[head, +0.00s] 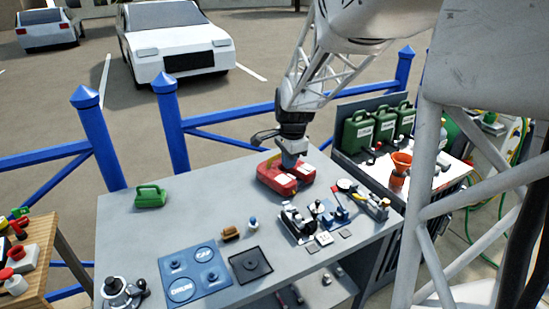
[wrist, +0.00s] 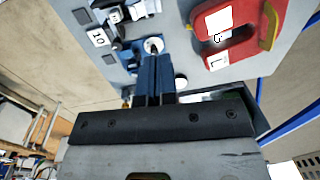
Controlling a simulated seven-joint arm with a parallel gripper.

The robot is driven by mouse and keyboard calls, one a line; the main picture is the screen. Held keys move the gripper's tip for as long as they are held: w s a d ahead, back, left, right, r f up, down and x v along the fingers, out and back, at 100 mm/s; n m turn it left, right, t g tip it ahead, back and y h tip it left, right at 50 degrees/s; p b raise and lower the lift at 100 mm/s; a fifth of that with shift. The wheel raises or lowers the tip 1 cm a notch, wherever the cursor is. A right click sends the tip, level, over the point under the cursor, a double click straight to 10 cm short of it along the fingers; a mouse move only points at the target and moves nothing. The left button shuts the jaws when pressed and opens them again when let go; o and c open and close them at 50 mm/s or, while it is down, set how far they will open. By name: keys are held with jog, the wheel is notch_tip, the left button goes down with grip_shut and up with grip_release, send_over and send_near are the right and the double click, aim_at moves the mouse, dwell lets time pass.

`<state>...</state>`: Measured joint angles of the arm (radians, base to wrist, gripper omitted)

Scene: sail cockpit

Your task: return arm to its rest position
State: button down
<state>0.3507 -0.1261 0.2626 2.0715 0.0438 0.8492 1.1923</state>
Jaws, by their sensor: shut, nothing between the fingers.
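My gripper (head: 289,162) hangs at the end of my arm over the back middle of the grey bench (head: 125,233). In the head view its blue fingers overlap the red U-shaped block (head: 277,183); I cannot tell the exact gap to it. In the wrist view the blue fingers of my gripper (wrist: 153,62) are together and empty. There the red block (wrist: 228,32) lies to the right of the fingers. A white round knob (wrist: 153,45) shows at the fingertips; contact cannot be told.
Green jerrycans (head: 357,133) and an orange funnel (head: 400,165) stand right. Blue railing (head: 172,125) runs behind. Bare bench lies between can and red block.

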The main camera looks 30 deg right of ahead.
dwell(0.3)
jog(key=s+a+r+n, duration=0.3)
jog(key=s+a+n, duration=0.6)
jog(key=s, duration=0.4)
jog(key=s+a+r+n+t, duration=0.1)
jog(key=s+a+r+n, duration=0.2)
jog(key=s+a+n, duration=0.5)
jog(key=s+a, duration=0.2)
jog(key=s, duration=0.3)
jog(key=shift+s+a+n+t, duration=0.3)
jog(key=shift+s+n, duration=0.1)
